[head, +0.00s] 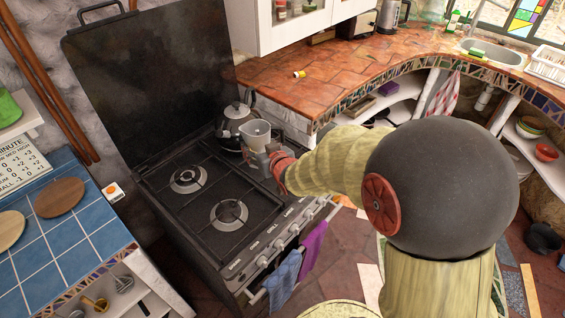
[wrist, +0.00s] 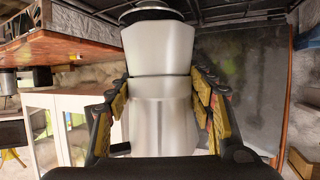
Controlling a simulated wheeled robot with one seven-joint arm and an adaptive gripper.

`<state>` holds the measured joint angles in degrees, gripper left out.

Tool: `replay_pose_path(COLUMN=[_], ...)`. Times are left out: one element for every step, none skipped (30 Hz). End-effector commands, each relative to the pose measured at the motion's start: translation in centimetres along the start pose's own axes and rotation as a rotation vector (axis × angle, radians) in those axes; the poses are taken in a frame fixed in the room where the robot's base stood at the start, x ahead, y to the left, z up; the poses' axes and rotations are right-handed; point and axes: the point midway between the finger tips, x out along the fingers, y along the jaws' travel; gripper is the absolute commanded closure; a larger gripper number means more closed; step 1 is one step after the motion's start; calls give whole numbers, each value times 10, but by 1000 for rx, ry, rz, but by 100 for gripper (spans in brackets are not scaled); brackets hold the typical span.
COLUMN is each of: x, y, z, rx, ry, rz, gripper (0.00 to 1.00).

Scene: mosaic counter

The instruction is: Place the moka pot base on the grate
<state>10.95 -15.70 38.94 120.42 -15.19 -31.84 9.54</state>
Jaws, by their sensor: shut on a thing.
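The moka pot base (wrist: 162,125) is a pale metallic vessel between my fingers in the wrist view. The black grate (head: 205,185) covers the stove top below and to the left. My gripper and the pot hide part of its right side. I cannot tell the gap between pot and grate.
A dark kettle (head: 235,117) stands on the stove close behind the pot. The raised black stove lid (head: 150,85) is at the back. The left burners (head: 229,214) are bare. A tiled counter (head: 320,85) lies to the right, a blue counter (head: 70,235) to the left.

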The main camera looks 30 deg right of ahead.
Motion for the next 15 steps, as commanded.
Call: replay_pose_path(x=[5,8,13,17,21,27,31,35,40,44,48,53,58,62,67], y=[8,12,20,25,31,38,44,49,56,62,67,75,80,82,87], z=[1,3,5,6,8,10,12,13,15,16,18,20,23,29,34], rx=[0,0,1,0,2,1,1,2,1,1,2,0,1,1,2], ry=[2,1,1,2,1,1,1,1,1,2,1,2,0,-1,0], rz=[4,4,5,5,6,5,5,5,4,5,4,4,4,2,2], gripper=[83,83,83,83,83,83,83,83,83,83,83,83,83,83,83])
